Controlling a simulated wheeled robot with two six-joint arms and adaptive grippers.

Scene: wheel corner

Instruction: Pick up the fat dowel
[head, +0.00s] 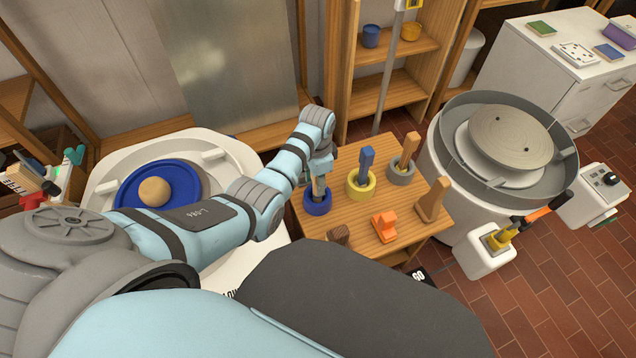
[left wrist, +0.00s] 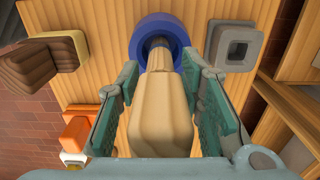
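A thick pale wooden piece, which looks like the fat dowel (left wrist: 160,110), stands in a blue ring (left wrist: 160,35) in the left wrist view. The blue ring also shows in the head view (head: 317,206), where my arm mostly hides the piece. My left gripper (left wrist: 159,120) is open, with its green-padded fingers on either side of the wooden piece. A gap shows between each pad and the wood. In the head view the left gripper (head: 319,178) is just above the blue ring. My right gripper is not in view.
On the wooden table (head: 345,218), a yellow ring (head: 361,192) holds a blue peg, and a grey ring (head: 401,176) holds a wooden peg. An orange piece (head: 384,226), a tan wooden block (head: 432,200) and a brown piece (head: 340,235) stand nearby. A pottery wheel (head: 508,135) is at right.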

